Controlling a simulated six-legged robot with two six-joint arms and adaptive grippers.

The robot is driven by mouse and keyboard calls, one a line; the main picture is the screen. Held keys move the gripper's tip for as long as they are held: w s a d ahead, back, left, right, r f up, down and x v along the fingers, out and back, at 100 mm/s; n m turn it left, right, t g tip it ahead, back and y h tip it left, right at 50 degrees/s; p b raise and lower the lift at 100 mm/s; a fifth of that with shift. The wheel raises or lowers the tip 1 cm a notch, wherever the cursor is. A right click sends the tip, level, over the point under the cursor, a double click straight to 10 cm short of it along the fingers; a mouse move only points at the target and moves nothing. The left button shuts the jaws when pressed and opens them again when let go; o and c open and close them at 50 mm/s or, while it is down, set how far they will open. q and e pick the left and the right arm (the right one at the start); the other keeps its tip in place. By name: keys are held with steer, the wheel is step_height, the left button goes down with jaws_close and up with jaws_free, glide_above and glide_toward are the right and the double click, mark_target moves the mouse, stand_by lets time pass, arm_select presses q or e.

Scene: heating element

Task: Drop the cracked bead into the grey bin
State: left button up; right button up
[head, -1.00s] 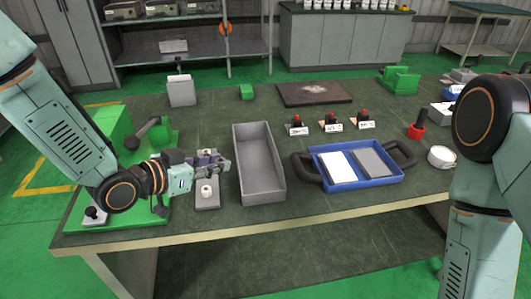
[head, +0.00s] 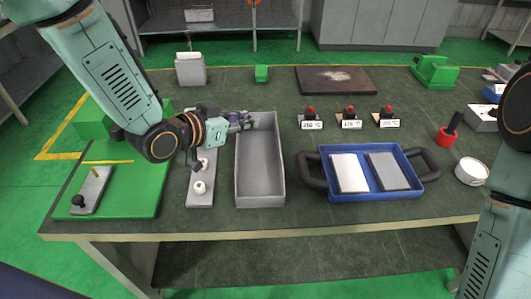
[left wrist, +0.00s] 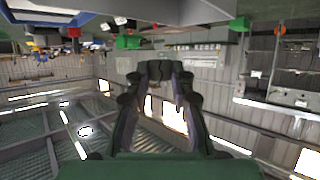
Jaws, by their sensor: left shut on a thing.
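The grey bin (head: 261,200) is a long open tray on the dark table, and it looks empty. My left gripper (head: 243,121) reaches in from the left, its fingertips at the bin's upper left rim, near the far end. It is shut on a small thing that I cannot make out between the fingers. In the left wrist view the fingers (left wrist: 160,68) come close together at their tips, and the held thing is not clear. A white bead (head: 199,187) stands on a narrow grey plate left of the bin. My right gripper is out of view.
A blue tray (head: 372,196) with black handles stands right of the bin. Several red-topped parts with temperature labels (head: 349,123) stand behind it. A green mat (head: 130,205) lies at the left. A red cup (head: 446,137) and white pot (head: 471,171) are at the right.

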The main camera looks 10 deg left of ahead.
arm_select(q)
steer(key=f+b, duration=0.4)
steer(key=shift+s+f, duration=0.2)
steer(key=shift+f, duration=0.15)
steer(key=shift+s+d+f+b, duration=0.15)
steer(key=shift+d+f+b, duration=0.25)
steer(key=shift+b, duration=0.5)
steer(key=shift+w+a+f, duration=0.15)
steer(key=shift+w+a, duration=0.05)
steer(key=shift+a, duration=0.15)
steer(key=o, duration=0.8)
steer(key=shift+s+d, duration=0.15)
steer(key=shift+d, duration=0.05)
steer(key=shift+o, duration=0.6)
steer(key=shift+a, duration=0.15)
